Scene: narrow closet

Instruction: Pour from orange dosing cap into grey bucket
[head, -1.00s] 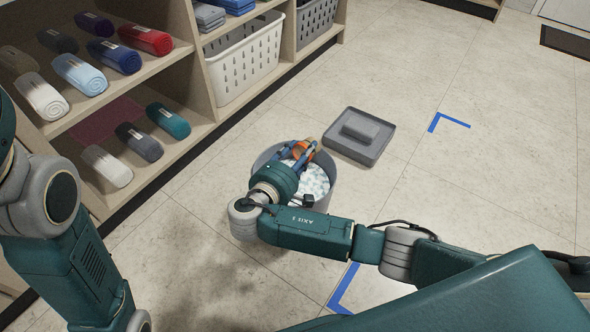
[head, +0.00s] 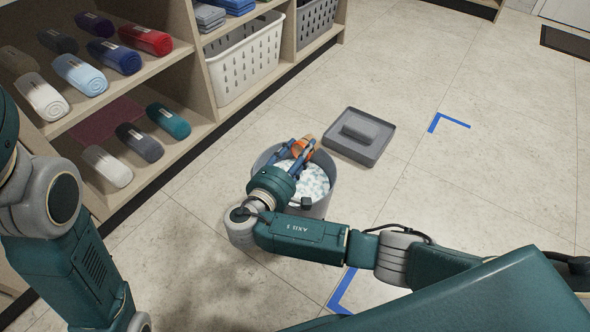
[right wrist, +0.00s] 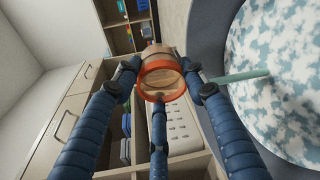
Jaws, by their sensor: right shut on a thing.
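The orange dosing cap (head: 303,148) is over the far left part of the grey bucket (head: 321,207) in the head view. My right gripper (head: 296,153) is shut on the cap, with its blue fingers around it. In the right wrist view the cap (right wrist: 158,80) shows as an orange ring with a tan inside; whether it holds anything I cannot tell. The bucket (right wrist: 206,35) is at the right of that view, filled with white and blue speckled material (right wrist: 285,65). My left arm shows at the left of the head view, but its gripper does not.
A grey lid-like tray (head: 378,150) with a raised block lies on the floor behind the bucket. Shelves with rolled towels (head: 80,74) and a white basket (head: 245,58) stand at left. Blue tape (head: 445,122) marks the floor. The floor at right is clear.

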